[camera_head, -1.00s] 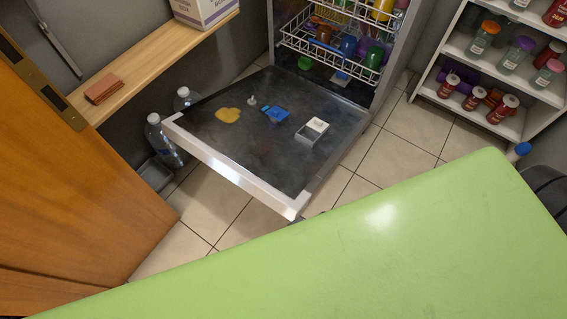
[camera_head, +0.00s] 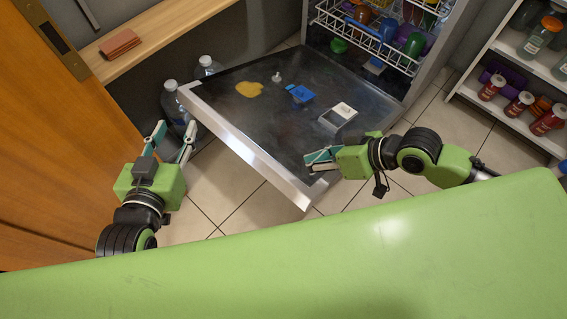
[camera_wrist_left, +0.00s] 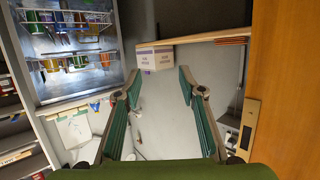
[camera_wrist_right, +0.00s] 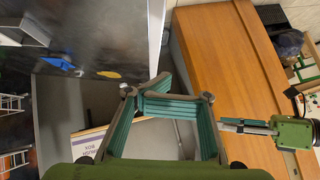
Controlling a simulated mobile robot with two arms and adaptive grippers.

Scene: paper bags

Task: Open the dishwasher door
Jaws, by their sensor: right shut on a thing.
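The dishwasher door (camera_head: 235,110) is folded down and lies open, with its dark inner face up and a pale metal front edge. It carries a yellow spill, a blue piece and a small white-lidded compartment. My right gripper (camera_head: 312,164) is at the door's right side near the front corner, shut on its edge; the contact is hard to see. In the right wrist view its fingers (camera_wrist_right: 150,93) are close together near the door's pale edge. My left gripper (camera_head: 175,128) is open and empty, left of the door's front edge; it also shows in the left wrist view (camera_wrist_left: 156,80).
The green surface (camera_head: 300,255) fills the foreground. A wooden shelf (camera_head: 165,35), bottles (camera_head: 172,95) and a wooden door (camera_head: 60,150) stand on the left. A dish rack (camera_head: 370,38) sits inside the dishwasher. A jar shelf (camera_head: 530,70) stands at right. Tiled floor is free between.

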